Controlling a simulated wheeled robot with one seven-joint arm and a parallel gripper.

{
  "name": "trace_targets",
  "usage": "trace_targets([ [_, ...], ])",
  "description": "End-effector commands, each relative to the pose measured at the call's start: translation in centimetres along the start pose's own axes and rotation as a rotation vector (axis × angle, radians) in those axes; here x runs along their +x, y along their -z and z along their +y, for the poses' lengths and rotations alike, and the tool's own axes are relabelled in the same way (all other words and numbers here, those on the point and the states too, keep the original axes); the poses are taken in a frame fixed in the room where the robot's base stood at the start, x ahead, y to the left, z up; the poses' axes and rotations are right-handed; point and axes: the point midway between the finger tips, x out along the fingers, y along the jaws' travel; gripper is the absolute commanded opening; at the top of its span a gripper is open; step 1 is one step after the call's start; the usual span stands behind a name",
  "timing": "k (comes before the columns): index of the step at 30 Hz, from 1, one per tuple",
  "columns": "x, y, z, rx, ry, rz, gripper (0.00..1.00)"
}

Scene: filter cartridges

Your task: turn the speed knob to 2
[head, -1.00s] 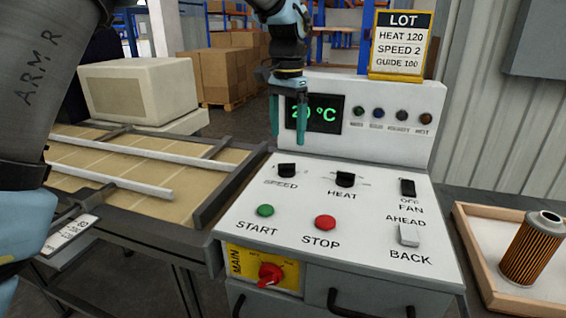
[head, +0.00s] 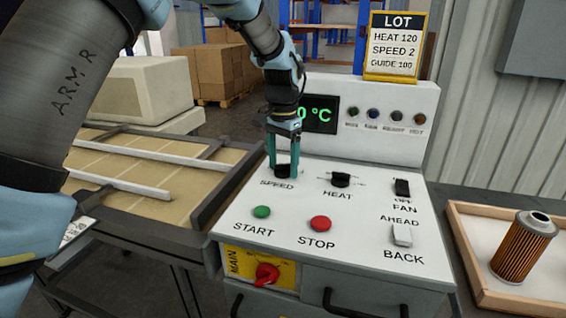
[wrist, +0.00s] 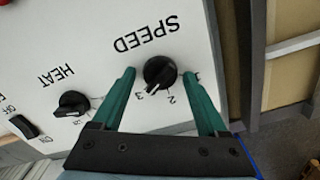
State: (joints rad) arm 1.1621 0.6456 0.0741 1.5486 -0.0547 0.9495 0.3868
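The black speed knob (wrist: 160,71) sits on the white panel above the SPEED label in the head view (head: 283,171). In the wrist view its white pointer mark points toward the 3, away from the 2 and 1. My gripper (head: 283,168) is open with its teal fingers pointing down at the knob. In the wrist view one finger is on each side of the knob, with a gap visible on both sides. The fingers partly cover the knob in the head view.
The heat knob (head: 340,179) is just right of my gripper, with the fan switch (head: 402,187) beyond. Green start (head: 262,212) and red stop (head: 320,223) buttons are in front. The display (head: 319,114) stands behind. The lot sign (head: 396,48) reads SPEED 2.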

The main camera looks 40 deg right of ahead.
Motion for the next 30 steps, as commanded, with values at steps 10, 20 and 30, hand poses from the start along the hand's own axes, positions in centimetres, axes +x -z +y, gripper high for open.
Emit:
trace_targets([
  [10,-0.03,0.00,-0.01,0.000,0.000,0.000,0.36],
  [20,-0.04,0.00,-0.01,0.000,0.000,0.000,0.01],
  [30,-0.10,0.03,-0.01,-0.059,0.000,0.000,0.01],
])
